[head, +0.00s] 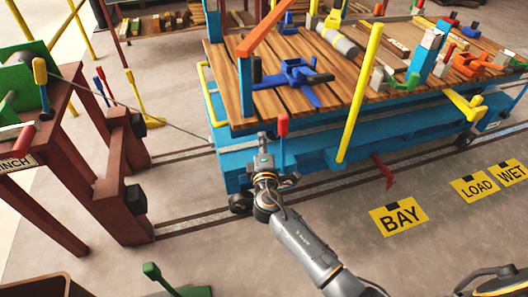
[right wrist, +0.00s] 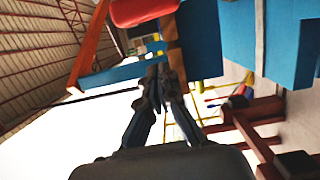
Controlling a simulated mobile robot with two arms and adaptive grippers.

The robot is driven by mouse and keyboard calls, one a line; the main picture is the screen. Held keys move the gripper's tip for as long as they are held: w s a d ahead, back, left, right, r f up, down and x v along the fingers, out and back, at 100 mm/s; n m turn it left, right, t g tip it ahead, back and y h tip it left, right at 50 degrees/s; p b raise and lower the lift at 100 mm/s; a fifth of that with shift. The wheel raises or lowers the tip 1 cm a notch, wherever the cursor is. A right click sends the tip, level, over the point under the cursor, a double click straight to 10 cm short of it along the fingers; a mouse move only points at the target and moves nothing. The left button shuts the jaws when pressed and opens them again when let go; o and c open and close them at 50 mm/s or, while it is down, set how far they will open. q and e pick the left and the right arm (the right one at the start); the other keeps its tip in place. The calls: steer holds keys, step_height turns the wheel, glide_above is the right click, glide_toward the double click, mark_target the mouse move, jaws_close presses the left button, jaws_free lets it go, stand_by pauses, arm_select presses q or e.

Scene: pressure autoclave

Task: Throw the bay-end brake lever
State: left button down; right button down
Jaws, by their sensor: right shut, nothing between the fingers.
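A lever with a red grip (head: 282,124) and a blue stem stands upright at the near side of the blue cart (head: 232,179), close to its left end. I take it for the brake lever. My right gripper (head: 263,137) is just left of the red grip, pointing away from me. Its fingers are closed together and empty. In the right wrist view, the fingertips (right wrist: 158,74) meet below the red grip (right wrist: 142,10), which fills the top edge. Whether they touch the lever is unclear. My left gripper is not in view.
The cart carries a slatted wooden deck (head: 225,85) with clamps and blocks. A yellow post (head: 360,90) rises right of the lever. A brown winch stand (head: 75,150) with a cable (head: 150,117) is at left. A yellow BAY sign (head: 399,217) lies on clear floor.

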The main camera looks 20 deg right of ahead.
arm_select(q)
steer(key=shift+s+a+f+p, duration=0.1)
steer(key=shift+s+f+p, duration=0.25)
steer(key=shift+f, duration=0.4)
arm_select(e)
steer(key=shift+w+d, duration=0.4)
steer(key=shift+d, duration=0.35)
steer(key=shift+w+d, duration=0.4)
steer(key=shift+d, duration=0.35)
steer(key=shift+w+d, duration=0.4)
steer(key=shift+d, duration=0.35)
steer(key=shift+d+r, duration=0.1)
